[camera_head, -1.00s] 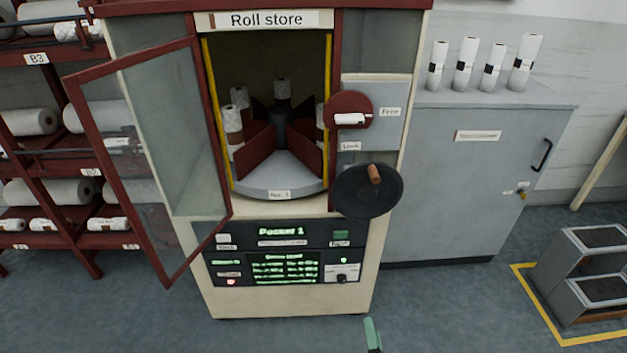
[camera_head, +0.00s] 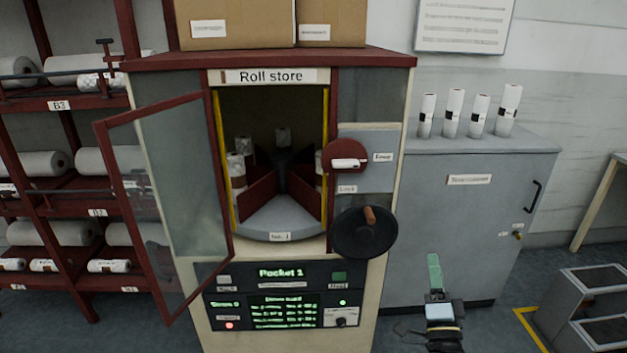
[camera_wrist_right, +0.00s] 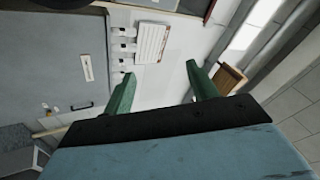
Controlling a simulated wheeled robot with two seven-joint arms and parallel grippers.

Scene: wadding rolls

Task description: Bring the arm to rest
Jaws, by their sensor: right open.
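My right gripper (camera_head: 435,272) shows at the lower right of the head view, in front of the grey cabinet and clear of it. In the right wrist view its two green fingers (camera_wrist_right: 158,88) stand wide apart with nothing between them. The roll store (camera_head: 270,77) stands in the middle with its framed glass door (camera_head: 182,180) swung open to the left. Inside, several white rolls (camera_head: 283,137) stand between red dividers on a grey turntable (camera_head: 281,218). My left gripper is not in the frames.
A black handwheel (camera_head: 363,240) juts from the store's front. A grey cabinet (camera_head: 470,215) at the right carries several upright rolls (camera_head: 453,112). A shelf rack (camera_head: 75,224) with rolls stands at the left. A grey step (camera_head: 598,280) is on the floor at the right.

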